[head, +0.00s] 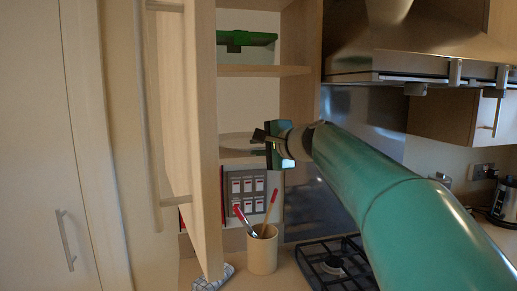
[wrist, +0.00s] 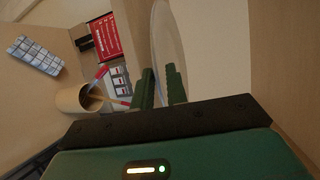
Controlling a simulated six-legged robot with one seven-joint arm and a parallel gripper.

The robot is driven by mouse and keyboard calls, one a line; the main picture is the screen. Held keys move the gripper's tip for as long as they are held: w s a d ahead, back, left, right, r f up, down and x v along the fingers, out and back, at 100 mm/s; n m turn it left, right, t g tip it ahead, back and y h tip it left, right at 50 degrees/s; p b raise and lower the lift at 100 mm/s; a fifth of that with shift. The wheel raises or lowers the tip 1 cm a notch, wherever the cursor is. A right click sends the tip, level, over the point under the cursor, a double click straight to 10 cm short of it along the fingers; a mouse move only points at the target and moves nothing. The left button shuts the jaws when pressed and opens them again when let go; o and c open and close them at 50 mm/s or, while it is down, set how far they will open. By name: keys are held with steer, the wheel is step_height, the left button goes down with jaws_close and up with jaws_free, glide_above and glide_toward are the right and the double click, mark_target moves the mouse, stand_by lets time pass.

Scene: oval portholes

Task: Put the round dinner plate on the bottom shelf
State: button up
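The round dinner plate (head: 237,141) is pale and seen nearly edge-on in the cabinet, just above or on the bottom shelf (head: 236,155); I cannot tell whether it touches. It also shows in the wrist view (wrist: 172,38) as a narrow upright ellipse. My gripper (head: 259,142) is at the cabinet's front opening, at the plate's near edge. In the wrist view its two green fingers (wrist: 161,88) stand a small gap apart with the plate's near rim at them. The fingers hide the contact, so I cannot tell whether they grip the rim.
The open cabinet door (head: 207,140) stands close on the left. A green object (head: 246,38) sits on the higher shelf (head: 262,71). Below are a utensil cup (head: 262,252), a checked cloth (head: 213,279) and the hob (head: 335,266). The range hood (head: 410,45) is at right.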

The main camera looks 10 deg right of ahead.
steer(key=v, duration=1.2)
steer(key=s+a+f+n+g+h, duration=0.1)
steer(key=s+a+f+n+g, duration=0.1)
steer(key=s+a+f, duration=0.3)
steer(key=s+f+n+g, duration=0.2)
steer(key=f+n, duration=0.1)
steer(key=f, duration=0.4)
steer(key=s+a+f+n+g+h, duration=0.1)
steer(key=s+a+f+n, duration=0.1)
steer(key=s+a+f, duration=0.3)
steer(key=s+d+f+n+g+h, duration=0.1)
steer(key=s+d+f+n+h, duration=0.1)
steer(key=s+f, duration=0.4)
steer(key=s+d+f+n+g+h, duration=0.1)
steer(key=s+f+n, duration=0.4)
steer(key=f, duration=0.5)
steer(key=shift+s+d+f+g+h, duration=0.2)
steer(key=shift+s+d+g+h, duration=0.3)
steer(key=shift+g, duration=0.3)
steer(key=shift+a, duration=0.1)
steer(key=shift+c, duration=0.2)
jaws_close()
